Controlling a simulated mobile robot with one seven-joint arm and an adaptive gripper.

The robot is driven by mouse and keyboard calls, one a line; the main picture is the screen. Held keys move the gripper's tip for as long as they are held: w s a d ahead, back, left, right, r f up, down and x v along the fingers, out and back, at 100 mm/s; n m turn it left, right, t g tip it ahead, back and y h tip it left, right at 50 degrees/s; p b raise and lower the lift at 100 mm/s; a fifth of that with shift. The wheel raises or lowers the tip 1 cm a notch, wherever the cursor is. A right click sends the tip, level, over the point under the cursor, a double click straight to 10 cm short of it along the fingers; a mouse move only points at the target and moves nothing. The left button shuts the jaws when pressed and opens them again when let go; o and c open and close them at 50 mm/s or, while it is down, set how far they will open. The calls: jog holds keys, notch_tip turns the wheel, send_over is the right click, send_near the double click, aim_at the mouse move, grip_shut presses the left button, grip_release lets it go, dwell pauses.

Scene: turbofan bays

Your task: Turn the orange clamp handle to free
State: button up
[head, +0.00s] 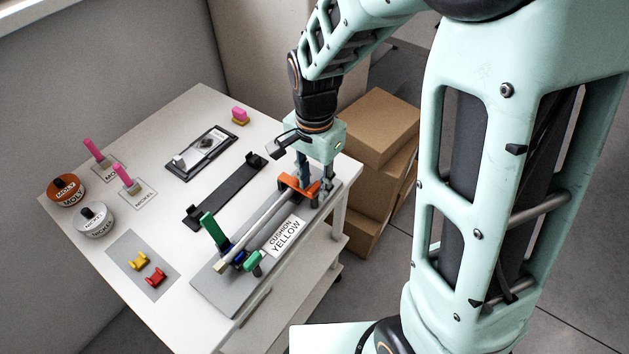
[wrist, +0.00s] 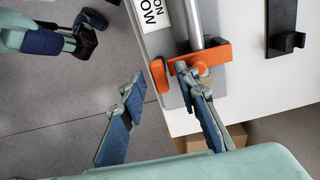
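The orange clamp handle (head: 290,182) sits at the far right end of a grey fixture plate (head: 213,290), across a grey rod (head: 262,217). In the wrist view the orange clamp (wrist: 212,56) crosses the rod, with a red-orange end (wrist: 158,76) at its left. My gripper (head: 314,180) points down over this end of the fixture. In the wrist view my gripper (wrist: 158,77) is open. Its right fingertip overlaps the orange clamp, and its left fingertip is off the plate's edge. I cannot tell whether either finger touches the clamp.
A green upright lever (head: 213,231) and a green knob (head: 254,261) are at the rod's near end. A "CUSHION YELLOW" label (head: 286,236) lies on the plate. A black bar (head: 222,194) lies behind. Cardboard boxes (head: 377,125) stand beyond the table's right edge.

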aim_at(315, 187)
notch_tip(315, 187, up, 12)
dwell(0.6)
